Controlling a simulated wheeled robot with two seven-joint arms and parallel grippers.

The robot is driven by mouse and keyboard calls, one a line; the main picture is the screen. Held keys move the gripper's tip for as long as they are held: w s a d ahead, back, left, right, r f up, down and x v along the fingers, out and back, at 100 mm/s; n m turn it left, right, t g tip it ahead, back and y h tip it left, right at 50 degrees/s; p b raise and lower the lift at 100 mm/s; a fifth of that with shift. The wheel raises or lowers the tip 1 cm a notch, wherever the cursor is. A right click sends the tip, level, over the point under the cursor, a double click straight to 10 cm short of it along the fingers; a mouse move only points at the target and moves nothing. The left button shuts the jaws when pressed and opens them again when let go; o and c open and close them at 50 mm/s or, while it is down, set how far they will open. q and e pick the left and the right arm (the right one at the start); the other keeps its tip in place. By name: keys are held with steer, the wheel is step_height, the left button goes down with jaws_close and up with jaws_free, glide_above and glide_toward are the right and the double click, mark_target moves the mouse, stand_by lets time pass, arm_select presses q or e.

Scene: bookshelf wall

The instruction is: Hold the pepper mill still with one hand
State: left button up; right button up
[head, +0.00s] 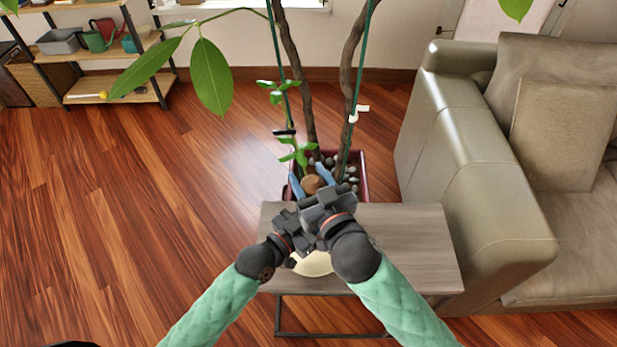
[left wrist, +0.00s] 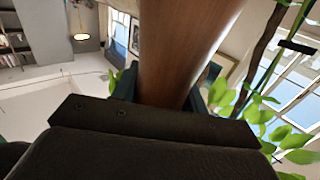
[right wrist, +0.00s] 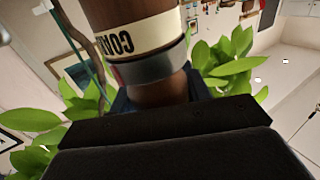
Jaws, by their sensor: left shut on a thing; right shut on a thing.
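The pepper mill is brown wood. Its round top (head: 313,184) shows in the head view between two blue fingers, above the far part of the small table (head: 420,240). My right gripper (head: 311,181) is shut on the mill. In the right wrist view the mill (right wrist: 135,15) has a cream label with partly readable lettering and a grey metal band, close to the fingers. My left gripper (left wrist: 160,92) is shut on the plain wooden body (left wrist: 185,45), seen in the left wrist view. In the head view my grippers hide most of the mill and its base.
A cream round thing (head: 312,264) lies on the table, partly hidden under my grippers. A potted plant (head: 362,172) with tall stems and leaves stands just behind the table. A grey-green sofa (head: 470,150) is close on the right. Open wooden floor lies to the left.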

steer(key=shift+w+d+m+t+h, duration=0.15)
steer(key=shift+m+t+h, duration=0.45)
steer(key=shift+m+h, duration=0.9)
steer(key=shift+d+h, duration=0.1)
steer(key=shift+h, duration=0.4)
steer(key=shift+d+f+m+h, duration=0.15)
steer(key=shift+m+h, duration=0.15)
steer(key=shift+h, duration=0.3)
steer(key=o, duration=1)
steer(key=shift+c, duration=0.2)
steer(key=shift+r+n+y, duration=0.2)
steer(key=shift+n+y, duration=0.4)
steer(key=shift+y, duration=0.3)
steer(key=shift+s+a+n+g+y, duration=0.15)
steer(key=shift+n+g+y, duration=0.4)
steer(key=shift+n+y, duration=0.4)
steer(key=shift+a+n+g+y, duration=0.2)
steer(key=shift+n+g+y, duration=0.4)
steer(key=shift+y, duration=0.65)
steer(key=shift+s+a+n+g+y, duration=0.15)
steer(key=shift+n+g+y, duration=0.3)
steer(key=shift+n+y, duration=0.55)
steer(key=shift+w+y, duration=0.1)
steer(key=shift+y, duration=0.3)
steer(key=shift+a+n+g+y, duration=0.15)
steer(key=shift+n+g+y, duration=0.85)
steer(key=shift+g, duration=0.2)
